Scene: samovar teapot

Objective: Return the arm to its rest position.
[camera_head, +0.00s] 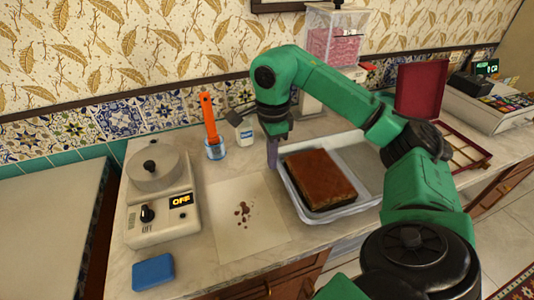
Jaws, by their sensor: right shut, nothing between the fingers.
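My right arm (330,92) is green and black and comes in from the lower right, arching over the counter. My right gripper (272,160) hangs down from it and points at the counter by the left edge of the metal tray (291,196). It is shut and holds nothing. My left gripper does not show.
A brown slab cake (318,178) sits in the tray. A hotplate (160,212) reading OFF, a blue sponge (153,272) and a stained paper sheet (262,222) lie to the left. An orange-handled tool (210,118) stands behind. An open red box (421,90) is at right.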

